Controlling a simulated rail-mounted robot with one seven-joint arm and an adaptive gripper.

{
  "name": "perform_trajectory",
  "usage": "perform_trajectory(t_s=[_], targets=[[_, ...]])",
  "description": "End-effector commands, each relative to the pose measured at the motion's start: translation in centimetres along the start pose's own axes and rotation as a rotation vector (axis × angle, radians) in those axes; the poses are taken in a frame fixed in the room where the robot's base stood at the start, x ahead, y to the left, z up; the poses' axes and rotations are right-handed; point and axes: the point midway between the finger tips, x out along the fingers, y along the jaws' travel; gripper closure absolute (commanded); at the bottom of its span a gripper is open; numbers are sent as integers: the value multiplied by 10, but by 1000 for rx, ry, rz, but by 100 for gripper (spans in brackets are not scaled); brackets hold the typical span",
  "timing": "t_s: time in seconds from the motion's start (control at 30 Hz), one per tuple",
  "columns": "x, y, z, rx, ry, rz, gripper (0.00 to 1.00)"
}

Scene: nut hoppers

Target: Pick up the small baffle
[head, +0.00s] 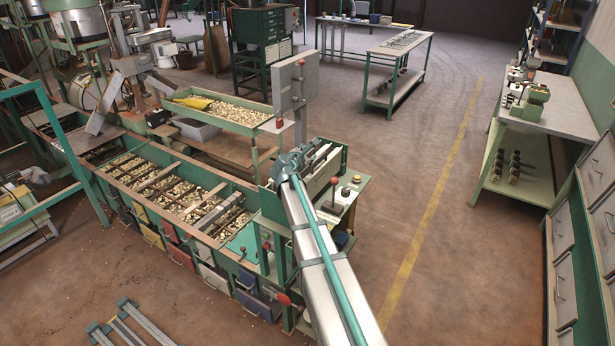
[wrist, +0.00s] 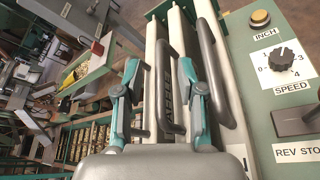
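The small baffle shows in the wrist view as a grey loop handle (wrist: 161,88) in front of a pale upright plate with dark lettering, partly readable as "AFFLE". My gripper (wrist: 158,72) has two teal fingers spread apart, one on each side of this handle. The right finger looks close to the handle; I cannot tell whether it touches. A larger grey handle (wrist: 215,70) stands to the right. In the head view my gripper (head: 291,161) is at the machine's near right end, beside the slotted baffle housing (head: 323,168); its fingers are too small to read there.
A control panel (wrist: 290,100) with a yellow INCH button and a SPEED knob lies right of the handles. Long hoppers of nuts (head: 160,188) run to the left.

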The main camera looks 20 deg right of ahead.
Motion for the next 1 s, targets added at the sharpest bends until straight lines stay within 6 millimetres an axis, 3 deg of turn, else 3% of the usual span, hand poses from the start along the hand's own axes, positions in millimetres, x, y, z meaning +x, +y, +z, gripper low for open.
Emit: perform_trajectory(t_s=[0.1,0.37,0.6,1.0], targets=[[15,2,0,-1,1,-1,61],[17,0,-1,0,1,1,61],[17,0,0,0,1,0,99],[16,1,0,-1,-1,2,100]])
